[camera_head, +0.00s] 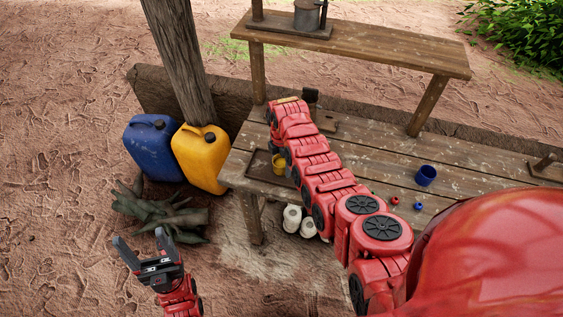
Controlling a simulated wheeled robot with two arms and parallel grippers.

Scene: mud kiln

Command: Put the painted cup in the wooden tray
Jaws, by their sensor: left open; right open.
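A yellow cup (279,163) is at the left end of the bench, partly hidden by my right arm. It appears to stand in the shallow dark wooden tray (259,166), whose right part is also hidden. A blue cup (426,175) stands upright on the right part of the bench, apart from both arms. I cannot tell which of the two is the painted cup. My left gripper (143,252) is open and empty, low over the ground left of the bench. My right arm stretches across the bench towards its back left; I cannot make out its gripper.
Small red and blue items (418,206) lie before the blue cup. A raised shelf (350,45) crosses the back of the bench (470,175). A wooden post (181,60), blue can (152,148) and yellow can (201,157) stand left of it. Firewood (160,215) lies on the ground.

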